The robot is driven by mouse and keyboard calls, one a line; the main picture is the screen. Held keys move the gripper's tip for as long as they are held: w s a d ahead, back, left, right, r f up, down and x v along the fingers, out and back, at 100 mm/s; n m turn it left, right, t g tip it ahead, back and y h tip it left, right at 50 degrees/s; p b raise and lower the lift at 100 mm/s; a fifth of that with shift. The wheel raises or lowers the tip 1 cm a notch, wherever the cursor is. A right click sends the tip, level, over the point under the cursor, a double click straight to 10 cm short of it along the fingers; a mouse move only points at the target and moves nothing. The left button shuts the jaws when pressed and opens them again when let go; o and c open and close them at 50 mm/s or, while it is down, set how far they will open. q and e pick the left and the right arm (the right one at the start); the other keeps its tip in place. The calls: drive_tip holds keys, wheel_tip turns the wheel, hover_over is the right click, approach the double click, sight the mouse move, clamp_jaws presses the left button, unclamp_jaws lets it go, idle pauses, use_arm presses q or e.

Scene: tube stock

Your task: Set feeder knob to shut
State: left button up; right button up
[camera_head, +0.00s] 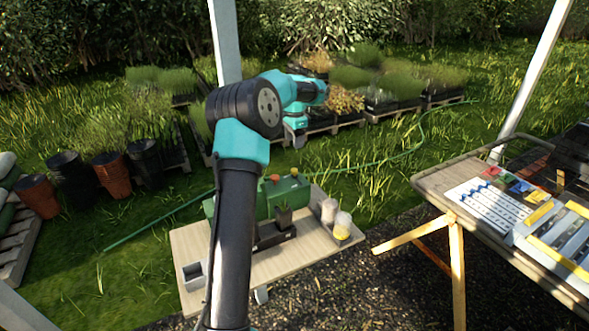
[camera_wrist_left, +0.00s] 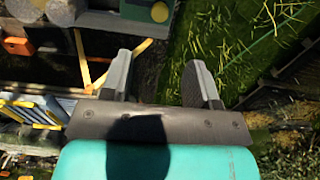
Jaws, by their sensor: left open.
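A green box-shaped machine (camera_head: 286,198), which looks like the feeder, stands on a small wooden table (camera_head: 195,244). My left arm crosses in front and hides the machine's left part. My left gripper (camera_head: 297,139) hangs above the machine in the head view, apart from it. In the left wrist view its jaws (camera_wrist_left: 160,82) are spread and empty.
A wooden workbench (camera_head: 450,180) with strips and trays stands at the right. A white post (camera_head: 225,42) rises behind my arm. A green hose (camera_head: 160,222) crosses the grass.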

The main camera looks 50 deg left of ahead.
sight(294, 170)
use_arm(q)
wheel_tip(294, 170, down, 13)
drive_tip(key=shift+r, duration=0.15)
drive_tip(key=shift+c, duration=0.2)
clamp_jaws()
idle(0.5)
